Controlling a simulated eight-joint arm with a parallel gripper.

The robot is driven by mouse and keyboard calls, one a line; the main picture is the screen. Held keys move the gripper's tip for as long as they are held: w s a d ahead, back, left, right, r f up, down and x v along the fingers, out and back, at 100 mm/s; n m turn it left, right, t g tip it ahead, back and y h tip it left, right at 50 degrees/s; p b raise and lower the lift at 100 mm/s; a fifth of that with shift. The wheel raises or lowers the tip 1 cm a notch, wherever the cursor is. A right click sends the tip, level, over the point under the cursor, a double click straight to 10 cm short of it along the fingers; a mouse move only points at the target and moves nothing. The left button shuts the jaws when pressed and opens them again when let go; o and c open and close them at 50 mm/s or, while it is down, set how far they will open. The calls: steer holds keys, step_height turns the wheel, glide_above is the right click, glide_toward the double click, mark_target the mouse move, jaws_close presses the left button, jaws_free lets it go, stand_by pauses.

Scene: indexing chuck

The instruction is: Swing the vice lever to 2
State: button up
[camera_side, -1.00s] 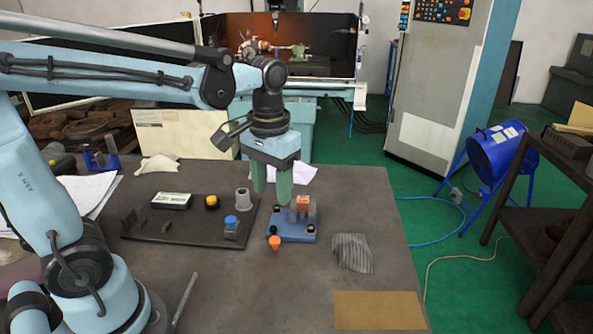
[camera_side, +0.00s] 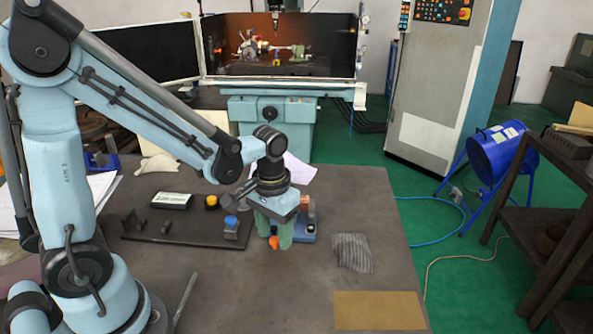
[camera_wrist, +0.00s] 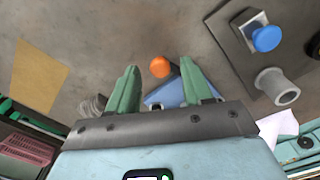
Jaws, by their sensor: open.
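The lever's orange knob (camera_side: 274,243) shows low between my green fingers. In the wrist view the orange knob (camera_wrist: 160,66) lies between the two fingertips (camera_wrist: 160,78), with a gap on each side, and part of the blue base (camera_wrist: 168,96) shows behind it. My gripper is open, pointing down, low over the vice's left side. The position marks cannot be read.
A grey cup (camera_wrist: 276,86) shows in the wrist view. A striped cloth (camera_side: 352,252) and brown pad (camera_side: 378,310) lie to the right and front.

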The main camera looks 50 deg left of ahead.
steer(key=shift+f, duration=0.25)
jaws_close()
stand_by(0.3)
